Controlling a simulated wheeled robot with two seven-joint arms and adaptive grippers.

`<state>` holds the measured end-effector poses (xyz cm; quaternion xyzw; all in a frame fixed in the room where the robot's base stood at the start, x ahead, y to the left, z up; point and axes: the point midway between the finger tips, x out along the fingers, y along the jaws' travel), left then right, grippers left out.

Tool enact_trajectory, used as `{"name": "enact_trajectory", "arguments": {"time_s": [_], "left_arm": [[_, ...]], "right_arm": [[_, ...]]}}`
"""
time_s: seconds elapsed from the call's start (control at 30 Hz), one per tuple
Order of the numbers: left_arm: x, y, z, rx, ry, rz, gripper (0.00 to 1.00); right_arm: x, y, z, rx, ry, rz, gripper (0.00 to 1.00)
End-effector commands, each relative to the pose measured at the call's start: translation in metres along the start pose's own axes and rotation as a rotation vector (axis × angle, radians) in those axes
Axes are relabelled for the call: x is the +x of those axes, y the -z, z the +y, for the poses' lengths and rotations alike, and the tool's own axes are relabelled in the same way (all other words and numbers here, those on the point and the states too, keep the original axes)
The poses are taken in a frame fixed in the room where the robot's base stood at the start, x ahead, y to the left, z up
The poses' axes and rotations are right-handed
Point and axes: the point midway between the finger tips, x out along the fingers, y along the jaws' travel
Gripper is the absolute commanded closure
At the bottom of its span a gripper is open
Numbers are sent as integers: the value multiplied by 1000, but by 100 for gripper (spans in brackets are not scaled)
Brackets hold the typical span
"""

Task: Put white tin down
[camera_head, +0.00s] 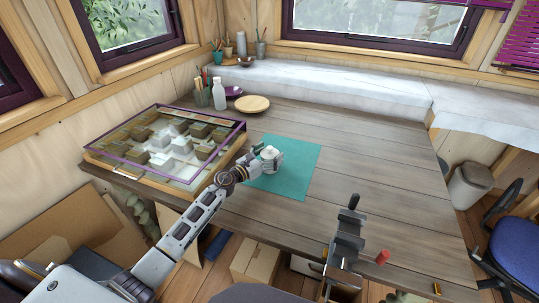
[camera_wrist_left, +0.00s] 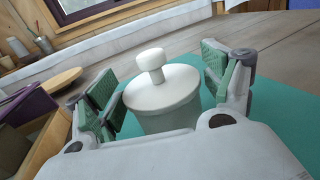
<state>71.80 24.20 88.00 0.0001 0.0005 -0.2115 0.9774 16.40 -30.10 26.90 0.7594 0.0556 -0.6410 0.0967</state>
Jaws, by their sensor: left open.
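The white tin (camera_head: 270,154) stands upright on the teal mat (camera_head: 301,158) on the wooden table, near the mat's left part. In the left wrist view the tin (camera_wrist_left: 162,98) shows a lid with a round knob. My left gripper (camera_head: 259,150) is at the tin. Its two green-padded fingers (camera_wrist_left: 160,88) are spread on either side of the tin, with a gap visible at each side. The lower part of the tin is hidden by the gripper body in the wrist view. My right gripper cannot be made out.
A framed model box (camera_head: 170,143) stands at the left of the table. Behind it are a white bottle (camera_head: 219,94), a pencil cup (camera_head: 202,97) and a round wooden plate (camera_head: 252,104). A dark clamp-like vise (camera_head: 346,236) is at the front edge. The table's right side is clear.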

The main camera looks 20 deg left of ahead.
Motion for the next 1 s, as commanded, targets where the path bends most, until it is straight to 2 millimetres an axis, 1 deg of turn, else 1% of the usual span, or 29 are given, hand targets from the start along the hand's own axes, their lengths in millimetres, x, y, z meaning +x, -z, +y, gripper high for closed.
{"name": "enact_trajectory", "arguments": {"time_s": [0.2, 0.33, 0.47, 0.67, 0.9, 1.0], "left_arm": [[0, -3, 0, -1, 0, 0, 18], [-8, -1, 0, 0, 0, 1, 18], [-18, -1, 0, 0, 0, 1, 18], [-36, -1, 0, -1, -1, 1, 18], [-56, -1, 0, 0, 0, 1, 18], [-65, -1, 0, -1, 0, 1, 18]], "right_arm": [[-2, -3, 0, 0, 0, -2, 60], [0, -11, 1, -1, -1, -13, 60], [1, -13, 1, 0, -1, -17, 60], [1, -8, 1, 0, -1, -10, 60], [0, 4, 1, 0, -1, 7, 60], [1, 5, 1, 1, -1, 6, 60]]}}
